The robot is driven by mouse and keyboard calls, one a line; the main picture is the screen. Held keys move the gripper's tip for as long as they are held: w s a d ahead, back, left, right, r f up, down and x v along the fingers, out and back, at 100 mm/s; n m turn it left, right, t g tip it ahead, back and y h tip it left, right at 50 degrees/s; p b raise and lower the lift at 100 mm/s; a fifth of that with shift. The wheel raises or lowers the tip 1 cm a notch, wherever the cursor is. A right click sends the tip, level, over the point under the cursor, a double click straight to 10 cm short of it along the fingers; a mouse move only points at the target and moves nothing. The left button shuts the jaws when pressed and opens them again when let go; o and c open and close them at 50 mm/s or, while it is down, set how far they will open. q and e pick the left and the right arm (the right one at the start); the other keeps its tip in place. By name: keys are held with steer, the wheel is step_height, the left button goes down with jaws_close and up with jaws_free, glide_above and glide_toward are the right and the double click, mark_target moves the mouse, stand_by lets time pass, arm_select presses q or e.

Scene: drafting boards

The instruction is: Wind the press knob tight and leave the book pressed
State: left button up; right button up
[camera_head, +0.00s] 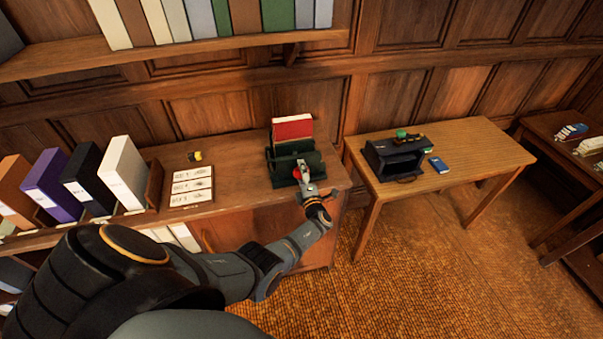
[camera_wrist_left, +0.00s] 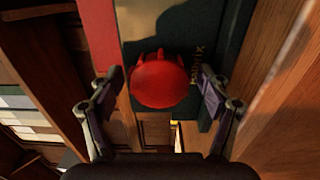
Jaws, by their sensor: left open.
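The dark green book press (camera_head: 283,170) stands on the wooden cabinet top near its right end. A red book (camera_head: 292,130) stands upright at the press, its lower part hidden. The red press knob (camera_wrist_left: 160,84) is round with lobes and faces my left wrist camera. It shows only partly in the head view, behind my gripper. My left gripper (camera_head: 302,172) is at the front of the press. In the wrist view its open fingers (camera_wrist_left: 160,98) stand on either side of the knob, with gaps showing. How tight the knob is cannot be told.
Left of the press lie a white three-panel card (camera_head: 192,186) and a small yellow object (camera_head: 195,157). Binders (camera_head: 122,172) stand further left. A shelf of books hangs above. A separate table (camera_head: 465,150) to the right holds a black box (camera_head: 392,158) and a blue item (camera_head: 438,164).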

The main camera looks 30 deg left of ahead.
arm_select(q)
steer(key=p+v, duration=0.3)
steer(key=v, duration=0.5)
steer(key=shift+s+d, duration=0.25)
steer(key=s+f+n+g+h+b, duration=0.45)
steer(key=s+f+n, duration=0.7)
steer(key=f, duration=0.55)
steer(key=s+f+n+g+h+b, duration=0.4)
steer(key=s+f+n, duration=0.5)
steer(key=s+f, duration=0.75)
steer(key=s+d+f+n+g+h+b, duration=0.1)
steer(key=s+d+f+n+h+b, duration=0.1)
steer(key=s+f+n, duration=0.4)
steer(key=s+d+f+n+g+h+b, duration=0.1)
steer(key=s+d+f+n+h+b, duration=0.1)
steer(key=s+f+n, duration=0.5)
steer(key=s+n, duration=0.5)
steer(key=n, duration=0.5)
